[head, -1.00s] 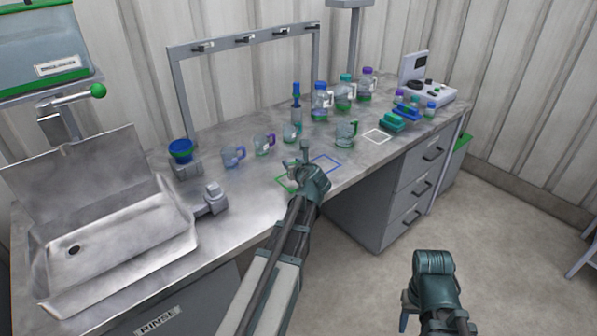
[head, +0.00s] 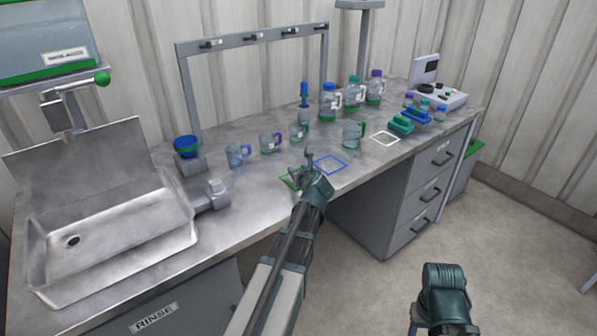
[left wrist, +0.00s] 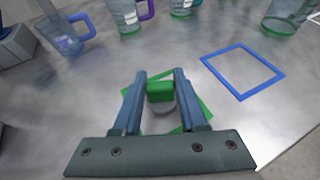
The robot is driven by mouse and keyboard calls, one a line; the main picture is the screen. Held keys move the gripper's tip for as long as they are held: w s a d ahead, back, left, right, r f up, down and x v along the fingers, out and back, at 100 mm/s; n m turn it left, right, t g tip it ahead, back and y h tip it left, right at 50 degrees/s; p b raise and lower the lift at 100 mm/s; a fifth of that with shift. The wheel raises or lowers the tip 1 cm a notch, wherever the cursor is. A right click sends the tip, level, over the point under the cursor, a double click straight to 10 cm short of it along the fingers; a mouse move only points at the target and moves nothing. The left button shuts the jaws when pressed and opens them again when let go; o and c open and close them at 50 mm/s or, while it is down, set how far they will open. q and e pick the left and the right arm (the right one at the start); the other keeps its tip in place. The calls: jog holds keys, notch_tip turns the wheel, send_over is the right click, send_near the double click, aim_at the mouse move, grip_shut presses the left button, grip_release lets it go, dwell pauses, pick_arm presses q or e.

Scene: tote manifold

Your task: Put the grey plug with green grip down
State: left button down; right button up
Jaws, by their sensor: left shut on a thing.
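The grey plug with green grip (left wrist: 160,93) is between the fingers of my left gripper (left wrist: 160,85) in the left wrist view. The fingers are shut on its green grip, and its grey body shows below. It is over the green square outline (left wrist: 203,100) on the bench; I cannot tell whether it touches the surface. In the head view my left gripper (head: 306,167) is at the green outline (head: 289,178) and hides most of the plug. My right gripper (head: 416,318) is low at the bottom, away from the bench; its fingers are mostly hidden.
A blue square outline (head: 330,165) lies just right of the green one, and a white outline (head: 385,138) lies farther right. A blue-handled jug (head: 236,155) and a green-handled jug (head: 352,135) stand behind. A sink (head: 110,235) is at left. The bench front is mostly clear.

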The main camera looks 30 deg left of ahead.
pick_arm(q)
jog(key=shift+c, duration=2.3)
grip_release()
jog(key=shift+s+d+r+p, duration=0.1)
jog(key=shift+r+p, duration=0.2)
jog(key=shift+p, duration=0.15)
jog(key=p+v, duration=0.4)
jog(key=v, duration=0.7)
jog(key=shift+s+d+r, duration=0.1)
jog(key=shift+s+d, duration=0.1)
